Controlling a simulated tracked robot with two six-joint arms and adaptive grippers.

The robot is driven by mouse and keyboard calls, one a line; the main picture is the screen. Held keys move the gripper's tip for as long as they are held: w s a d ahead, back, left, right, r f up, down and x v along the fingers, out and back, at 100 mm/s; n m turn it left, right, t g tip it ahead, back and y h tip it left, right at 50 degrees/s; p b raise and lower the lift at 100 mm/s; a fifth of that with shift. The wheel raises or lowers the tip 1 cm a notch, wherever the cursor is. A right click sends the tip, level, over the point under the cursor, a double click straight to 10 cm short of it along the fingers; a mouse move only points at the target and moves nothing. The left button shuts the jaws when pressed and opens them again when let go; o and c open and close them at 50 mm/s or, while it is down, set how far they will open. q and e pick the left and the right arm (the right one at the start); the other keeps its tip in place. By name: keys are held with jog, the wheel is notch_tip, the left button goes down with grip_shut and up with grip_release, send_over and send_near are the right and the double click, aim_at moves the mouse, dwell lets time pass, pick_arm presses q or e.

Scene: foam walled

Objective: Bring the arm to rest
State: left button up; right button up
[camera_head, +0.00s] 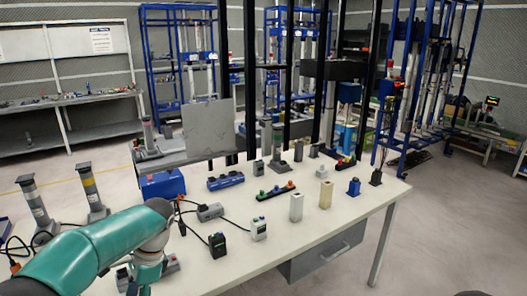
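My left arm, teal with a grey joint, comes in from the lower left and bends down over the near left part of the white table (340,228). Its far end runs out of the bottom of the picture, so my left gripper is not visible. My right arm and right gripper do not show clearly. Only a small dark shape (471,293) shows at the bottom right edge, and I cannot tell what it is.
The table bears a blue box (162,185), a blue device (226,181), a grey device with a cable (210,212), a black box (217,245) and pale upright blocks (296,207). Blue racks (180,55) stand behind. The floor at the right is clear.

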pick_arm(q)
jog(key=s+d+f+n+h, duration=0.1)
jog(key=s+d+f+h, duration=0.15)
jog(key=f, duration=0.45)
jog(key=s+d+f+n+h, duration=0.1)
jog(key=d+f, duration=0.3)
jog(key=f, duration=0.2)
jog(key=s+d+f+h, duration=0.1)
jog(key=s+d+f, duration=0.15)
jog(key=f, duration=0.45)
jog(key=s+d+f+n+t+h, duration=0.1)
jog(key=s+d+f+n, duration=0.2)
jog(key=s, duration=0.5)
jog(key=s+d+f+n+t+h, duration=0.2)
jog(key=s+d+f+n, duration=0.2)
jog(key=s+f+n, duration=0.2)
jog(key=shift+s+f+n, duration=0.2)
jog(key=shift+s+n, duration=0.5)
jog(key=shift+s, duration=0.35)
